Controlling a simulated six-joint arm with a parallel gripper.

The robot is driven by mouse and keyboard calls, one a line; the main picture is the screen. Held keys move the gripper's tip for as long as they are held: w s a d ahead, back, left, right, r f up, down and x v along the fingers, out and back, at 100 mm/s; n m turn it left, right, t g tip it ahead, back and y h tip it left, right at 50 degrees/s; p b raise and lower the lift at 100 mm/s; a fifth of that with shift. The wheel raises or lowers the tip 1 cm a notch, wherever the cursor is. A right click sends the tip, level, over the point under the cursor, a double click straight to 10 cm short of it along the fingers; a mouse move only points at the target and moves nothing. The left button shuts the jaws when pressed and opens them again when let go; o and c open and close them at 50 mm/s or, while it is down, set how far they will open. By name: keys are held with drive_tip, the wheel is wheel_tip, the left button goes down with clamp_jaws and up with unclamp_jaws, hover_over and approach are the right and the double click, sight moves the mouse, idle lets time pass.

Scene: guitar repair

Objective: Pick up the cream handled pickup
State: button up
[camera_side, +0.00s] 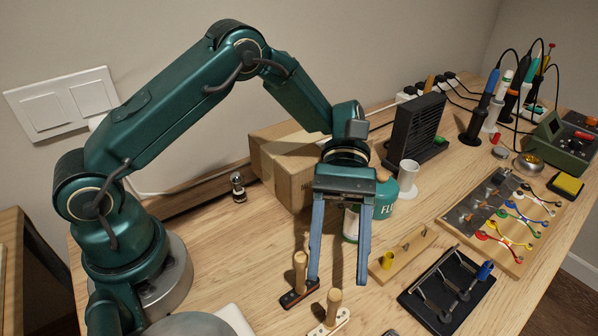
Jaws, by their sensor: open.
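The cream pickup (341,319) lies on the wooden table near the bottom edge of the side view, with an upright wooden handle (333,303) on it. My gripper (338,281) is open, its two blue fingers pointing down and nothing visible between them. In the picture the fingertips end just above the cream pickup's handle. I cannot tell their exact height or depth from it. A second pickup with a dark base (290,299) and a similar wooden handle (300,268) stands to the left, close to the left finger.
A cardboard box (279,172) and a green can (385,199) stand behind my gripper. To the right are a small wooden board (405,254), a black tray (420,304) with metal parts, and a board (513,262) with coloured leads. Bare table lies left of the dark pickup.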

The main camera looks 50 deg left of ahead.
sight(335, 294)
drive_tip(key=shift+x, duration=2.15)
clamp_jaws()
